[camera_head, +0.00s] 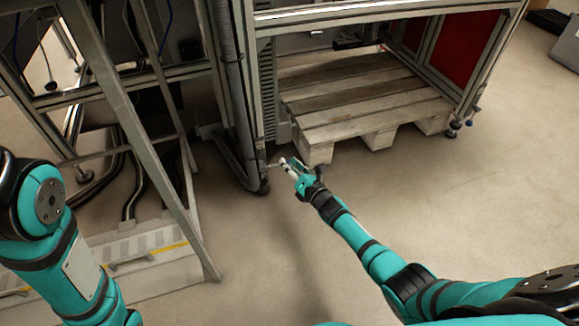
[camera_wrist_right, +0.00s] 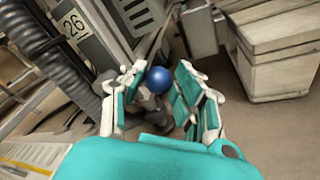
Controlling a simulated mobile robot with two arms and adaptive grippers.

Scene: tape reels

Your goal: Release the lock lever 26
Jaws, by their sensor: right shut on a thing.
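The lock lever shows in the right wrist view as a blue ball knob (camera_wrist_right: 158,80) between the fingers of my right gripper (camera_wrist_right: 161,70). A white plate marked 26 (camera_wrist_right: 73,25) is on the frame up and left of it. The rest of the lever is mostly hidden by the fingers. My right gripper is shut on the knob. In the head view my right gripper (camera_head: 284,165) is low, at the foot of the metal frame just left of the pallet. My left arm is at the lower left, with its gripper out of view.
A wooden pallet (camera_head: 345,100) sits inside the metal frame, right of my right gripper. A metal ladder-like frame (camera_head: 130,120) stands on the left above a light step with a yellow stripe (camera_head: 165,248). The floor (camera_head: 460,200) at the right is clear.

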